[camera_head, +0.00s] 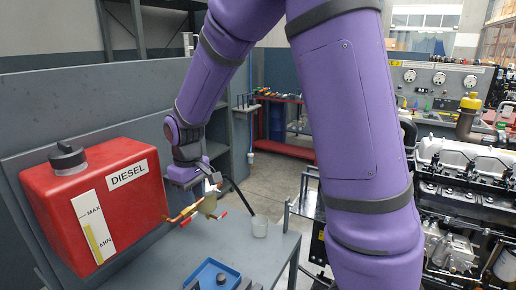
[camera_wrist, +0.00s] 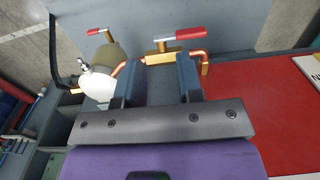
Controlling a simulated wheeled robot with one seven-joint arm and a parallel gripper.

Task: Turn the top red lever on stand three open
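A copper fuel pipe (camera_head: 181,217) with brass valves comes from the red diesel tank (camera_head: 125,195). In the wrist view, a red lever (camera_wrist: 184,33) sits on a brass valve just beyond my fingertips, lying roughly across the gap. A second red lever (camera_wrist: 97,31) is farther left, near the pale filter bowl (camera_wrist: 99,84). My gripper (camera_wrist: 159,60) is open, with its two fingers apart and the copper pipe visible between and beyond them. No lever is held. In the head view my gripper (camera_head: 204,184) is above the valves, and its fingertips are hard to make out.
A grey table (camera_head: 266,246) holds a blue tray (camera_head: 205,277) and a clear cup (camera_head: 259,227). A dark hose (camera_head: 240,194) hangs towards the cup. A grey panel stands behind the tank. An engine (camera_head: 462,175) is at right, and a red workbench (camera_head: 283,149) is behind.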

